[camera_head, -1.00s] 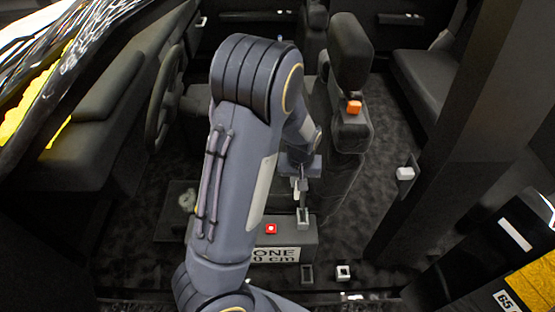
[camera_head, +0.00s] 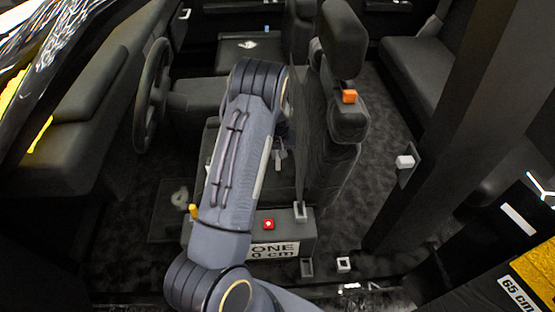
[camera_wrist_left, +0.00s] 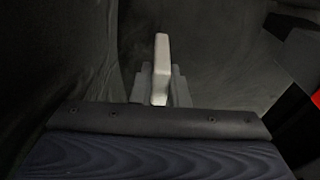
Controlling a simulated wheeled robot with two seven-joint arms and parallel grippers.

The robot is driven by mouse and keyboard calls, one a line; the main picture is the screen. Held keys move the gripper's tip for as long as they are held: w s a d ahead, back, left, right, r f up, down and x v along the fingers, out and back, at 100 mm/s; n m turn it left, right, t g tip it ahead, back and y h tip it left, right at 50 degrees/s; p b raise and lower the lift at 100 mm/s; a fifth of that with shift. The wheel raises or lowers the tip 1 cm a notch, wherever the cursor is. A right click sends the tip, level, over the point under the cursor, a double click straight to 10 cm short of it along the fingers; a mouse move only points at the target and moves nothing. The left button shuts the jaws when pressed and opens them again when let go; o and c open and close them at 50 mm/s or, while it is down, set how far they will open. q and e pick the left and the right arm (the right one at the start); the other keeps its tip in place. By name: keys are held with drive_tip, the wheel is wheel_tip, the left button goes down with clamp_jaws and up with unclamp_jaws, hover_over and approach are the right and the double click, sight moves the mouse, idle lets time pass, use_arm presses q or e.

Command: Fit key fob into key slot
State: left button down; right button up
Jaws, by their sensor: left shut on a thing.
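My left gripper (camera_head: 280,160) is small and dark behind my arm, in front of the seat. In the left wrist view its fingers (camera_wrist_left: 161,88) are shut on a slim, pale grey-white piece, which looks like the key fob (camera_wrist_left: 162,55). It sticks out beyond the fingertips. In the head view I cannot clearly make out the fob. A small grey upright holder (camera_head: 300,212) stands on the dark box to the right of a red button; it may be the key slot, but I cannot tell for sure. The gripper is apart from it. My right gripper is not in view.
The dark box (camera_head: 308,228) has a red button (camera_head: 268,224). A seat (camera_head: 335,150) with an orange block (camera_head: 349,96) stands close to my gripper. A steering wheel (camera_head: 152,95) is at left. A white block (camera_head: 404,162) is on the right pillar.

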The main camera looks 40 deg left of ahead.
sight(278, 160)
use_arm(q)
drive_tip(key=shift+w+a+f, duration=0.1)
drive_tip(key=shift+a+f, duration=0.05)
drive_tip(key=shift+f, duration=0.1)
wheel_tip(278, 160, down, 3)
drive_tip(key=shift+w+f, duration=0.1)
drive_tip(key=shift+f, duration=0.15)
drive_tip(key=c, duration=1.4)
unclamp_jaws()
